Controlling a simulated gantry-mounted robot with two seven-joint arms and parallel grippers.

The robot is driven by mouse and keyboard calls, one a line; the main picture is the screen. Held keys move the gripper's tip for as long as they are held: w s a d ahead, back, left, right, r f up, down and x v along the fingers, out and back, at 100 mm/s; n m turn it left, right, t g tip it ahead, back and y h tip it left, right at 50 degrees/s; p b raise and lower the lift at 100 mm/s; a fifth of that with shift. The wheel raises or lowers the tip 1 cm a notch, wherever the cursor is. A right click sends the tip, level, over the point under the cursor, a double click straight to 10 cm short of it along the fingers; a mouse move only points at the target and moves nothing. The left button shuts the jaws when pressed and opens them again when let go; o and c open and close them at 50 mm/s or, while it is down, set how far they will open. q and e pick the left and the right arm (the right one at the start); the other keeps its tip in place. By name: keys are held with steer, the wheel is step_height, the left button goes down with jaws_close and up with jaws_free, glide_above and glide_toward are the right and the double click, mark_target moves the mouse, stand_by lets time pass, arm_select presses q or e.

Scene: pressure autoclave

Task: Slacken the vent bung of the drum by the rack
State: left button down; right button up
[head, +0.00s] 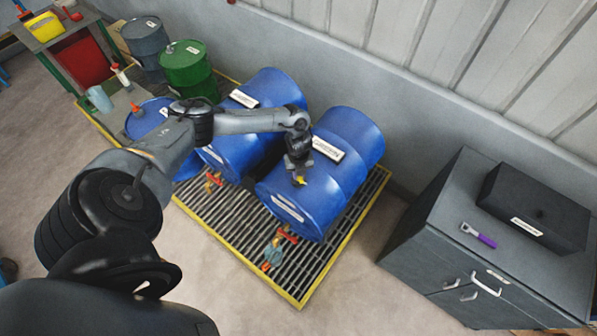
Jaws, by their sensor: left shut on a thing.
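Two large blue drums lie on their sides on a grated pallet with a yellow rim (340,236). The right blue drum (352,128) has white labels and a red tap low on its front end. The left blue drum (268,88) lies beside it, partly behind my arm. My left gripper (299,180) points down at the upper front end of the right drum. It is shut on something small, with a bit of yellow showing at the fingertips. The vent bung cannot be made out apart from the gripper. My right gripper is not in view.
A grey cabinet (421,261) stands at right with a black case (540,205) and a purple-handled tool (480,236) on top. Green (190,72) and grey (146,45) drums and a shelf are at upper left. The floor in front is clear.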

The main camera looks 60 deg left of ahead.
arm_select(q)
steer(key=shift+s+a+f, duration=0.2)
steer(key=shift+f, duration=0.1)
steer(key=c, duration=1)
jaws_free()
steer(key=shift+d+r, duration=0.1)
steer(key=shift+c, duration=0.2)
steer(key=shift+w+r, duration=0.1)
steer(key=shift+w, duration=0.05)
steer(key=shift+r, duration=0.6)
step_height(320, 180, up, 10)
steer(key=b, duration=0.1)
steer(key=shift+f, duration=0.2)
